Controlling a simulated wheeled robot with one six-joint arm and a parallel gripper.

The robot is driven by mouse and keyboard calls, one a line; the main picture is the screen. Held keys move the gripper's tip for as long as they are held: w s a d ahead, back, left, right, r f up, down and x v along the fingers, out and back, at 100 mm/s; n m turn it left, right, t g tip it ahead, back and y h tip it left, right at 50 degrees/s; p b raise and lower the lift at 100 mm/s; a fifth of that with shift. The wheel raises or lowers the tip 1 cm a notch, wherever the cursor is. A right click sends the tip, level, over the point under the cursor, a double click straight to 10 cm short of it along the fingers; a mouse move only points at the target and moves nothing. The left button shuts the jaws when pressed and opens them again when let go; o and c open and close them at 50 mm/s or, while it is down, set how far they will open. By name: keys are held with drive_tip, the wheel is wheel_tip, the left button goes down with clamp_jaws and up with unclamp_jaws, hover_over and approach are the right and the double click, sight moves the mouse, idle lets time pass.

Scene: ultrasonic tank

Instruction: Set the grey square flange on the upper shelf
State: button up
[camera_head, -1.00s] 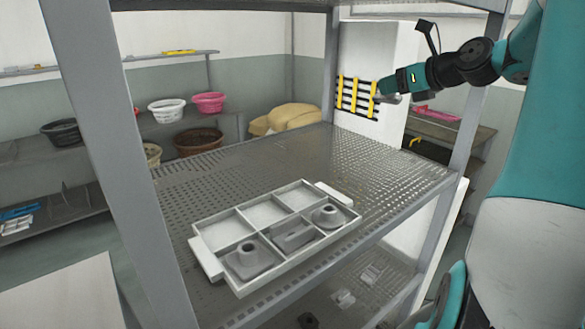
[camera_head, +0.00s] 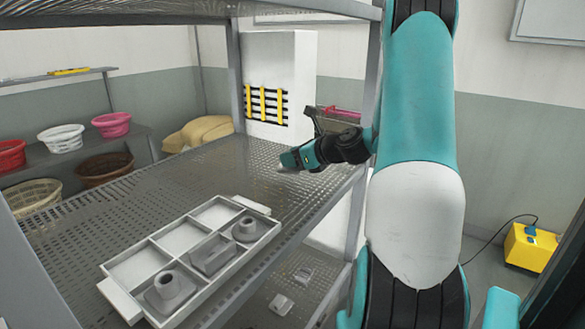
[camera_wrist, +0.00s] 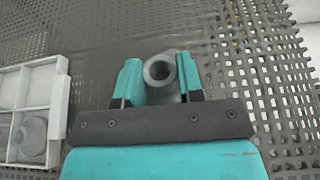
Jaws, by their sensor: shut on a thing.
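My gripper (camera_head: 287,161) is low over the right part of the upper perforated shelf (camera_head: 190,178). In the wrist view my gripper (camera_wrist: 160,78) is shut on a grey flange with a hollow round collar (camera_wrist: 160,70) between the two teal fingers. The fingers and palm hide most of its base, so its outline is unclear. In the head view only a small grey bit of it shows at the fingertips. I cannot tell whether it touches the shelf.
A pale divided tray (camera_head: 128,262) on the shelf holds several grey parts, in its front row; its back compartments look empty. The tray wall (camera_wrist: 60,100) is left of my gripper in the wrist view. A shelf post (camera_head: 367,120) stands close to my arm. Bare shelf surrounds the gripper.

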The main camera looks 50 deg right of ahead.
sight(293, 169)
drive_tip(key=shift+f, duration=1.65)
drive_tip(key=shift+f, duration=0.15)
drive_tip(key=o, duration=1.1)
drive_tip(key=shift+c, duration=0.2)
